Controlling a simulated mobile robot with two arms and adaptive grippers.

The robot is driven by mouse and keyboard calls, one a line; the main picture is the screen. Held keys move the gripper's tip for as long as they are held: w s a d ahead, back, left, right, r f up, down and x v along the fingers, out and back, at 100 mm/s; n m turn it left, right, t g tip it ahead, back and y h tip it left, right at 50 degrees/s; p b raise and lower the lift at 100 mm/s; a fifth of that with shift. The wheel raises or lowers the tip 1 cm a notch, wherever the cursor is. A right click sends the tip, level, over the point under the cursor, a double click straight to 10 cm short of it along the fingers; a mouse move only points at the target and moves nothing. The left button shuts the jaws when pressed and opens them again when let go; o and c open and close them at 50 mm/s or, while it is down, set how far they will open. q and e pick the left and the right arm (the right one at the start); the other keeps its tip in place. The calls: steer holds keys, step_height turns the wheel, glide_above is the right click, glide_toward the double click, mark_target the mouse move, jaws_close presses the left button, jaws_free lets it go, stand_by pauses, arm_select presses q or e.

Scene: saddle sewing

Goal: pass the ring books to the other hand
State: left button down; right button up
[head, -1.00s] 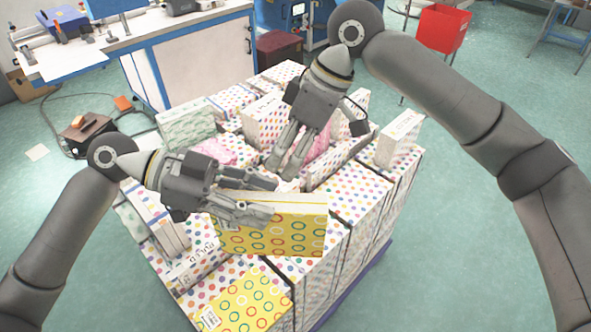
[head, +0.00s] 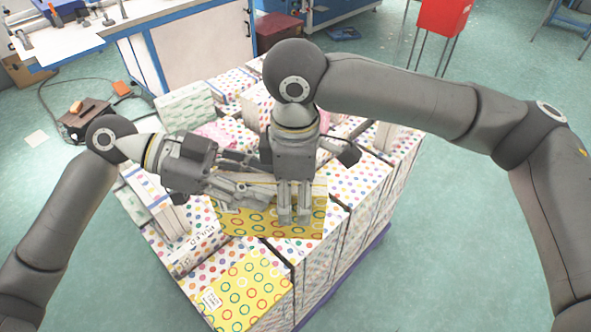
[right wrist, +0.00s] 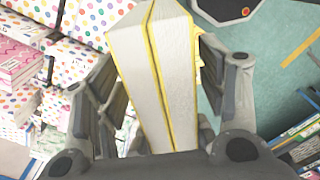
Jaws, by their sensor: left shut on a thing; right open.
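The ring books (head: 265,223), with yellow covers and coloured rings, are held above the stack in my left gripper (head: 265,178). In the right wrist view they appear as two thick white page blocks with yellow edges (right wrist: 157,75), side by side. My left gripper is shut on them from the left, and its fingertips are partly hidden by my right gripper. My right gripper (head: 294,215) points down at the ring books and is open. In the right wrist view, its two fingers (right wrist: 158,100) stand on either side of the books, with a gap to them visible on the left.
Another yellow ring-patterned book (head: 245,292) lies at the near edge of the pallet stack of dotted books (head: 357,190). Green-white books (head: 184,105) stand at the back left.

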arm_select(q)
steer(key=shift+r, duration=0.1)
arm_select(e)
steer(key=shift+f, duration=1.5)
jaws_close()
arm_select(q)
steer(key=c, duration=0.8)
jaws_free()
arm_select(e)
steer(key=shift+r, duration=0.1)
